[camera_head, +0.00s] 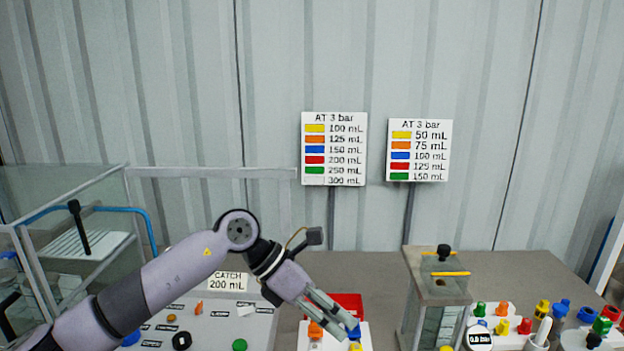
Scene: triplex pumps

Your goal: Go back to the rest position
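My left arm comes in from the lower left, and its gripper (346,329) hangs over the bench near the middle, pointing down and to the right. Its two fingers show a narrow gap between them and hold nothing that I can see, so it looks open. Just below its tips are an orange knob (315,331) and a blue one (354,332) on a white block, with a red tray behind them. I cannot tell whether the fingertips touch the knobs. My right gripper is not in view.
A clear box with a grey frame (437,290) stands right of the gripper. Several coloured fittings (525,326) sit at the far right. A "CATCH 200 mL" sign (228,281) and a grey panel stand left. Two colour charts (334,149) (419,150) stand behind. A glass enclosure (80,240) is at left.

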